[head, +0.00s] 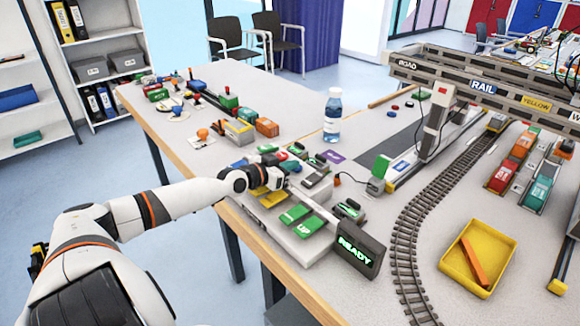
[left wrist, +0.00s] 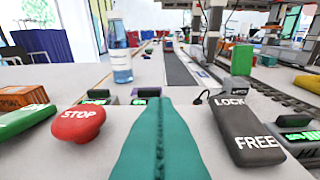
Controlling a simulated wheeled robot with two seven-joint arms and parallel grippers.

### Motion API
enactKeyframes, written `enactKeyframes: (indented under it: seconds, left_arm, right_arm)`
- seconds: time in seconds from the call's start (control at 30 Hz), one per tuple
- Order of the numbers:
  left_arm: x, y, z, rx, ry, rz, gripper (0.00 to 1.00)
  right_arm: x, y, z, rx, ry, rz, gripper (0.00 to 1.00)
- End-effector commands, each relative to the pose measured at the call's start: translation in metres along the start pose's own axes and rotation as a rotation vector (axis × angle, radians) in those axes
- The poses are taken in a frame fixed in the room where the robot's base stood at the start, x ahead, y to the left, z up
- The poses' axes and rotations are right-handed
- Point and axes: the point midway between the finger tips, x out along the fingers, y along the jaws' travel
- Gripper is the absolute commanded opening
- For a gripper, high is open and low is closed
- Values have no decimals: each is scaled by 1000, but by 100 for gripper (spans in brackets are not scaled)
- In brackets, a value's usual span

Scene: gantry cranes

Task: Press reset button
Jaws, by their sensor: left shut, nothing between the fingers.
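The control panel (head: 308,248) stands near the table's front edge, with green buttons (head: 297,214), one marked UP, and a screen (head: 358,252) reading READY. No label reading RESET is legible in either view. In the left wrist view a red STOP button (left wrist: 78,123) is left of my fingers, with part of a green button (left wrist: 22,120) beyond it. A dark LOCK/FREE switch (left wrist: 240,130) is to their right. My left gripper (head: 283,180) is over the panel, shut and empty; its teal fingers (left wrist: 160,140) hide the panel between STOP and the switch. My right gripper is out of view.
A water bottle (head: 332,115) stands behind the panel. Curved rail track (head: 410,215) and a yellow tray (head: 455,262) lie to the right. Small coloured models (head: 228,102) cover the table's left part. A gantry beam (head: 500,100) spans the back right.

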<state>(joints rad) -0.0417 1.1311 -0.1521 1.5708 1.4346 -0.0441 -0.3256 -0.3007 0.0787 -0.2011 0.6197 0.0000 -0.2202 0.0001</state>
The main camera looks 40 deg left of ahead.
Motion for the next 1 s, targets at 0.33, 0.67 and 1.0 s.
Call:
enactKeyframes:
  seconds: [0.33,0.67,1.0]
  left_arm:
    - [-2,-3,-5,-5,29,-6,0]
    - [-10,-4,40,1,13,-2,0]
    - [-52,-3,42,1,7,-2,0]
  right_arm:
    - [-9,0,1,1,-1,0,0]
    - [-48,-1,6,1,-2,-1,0]
    - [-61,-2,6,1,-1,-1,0]
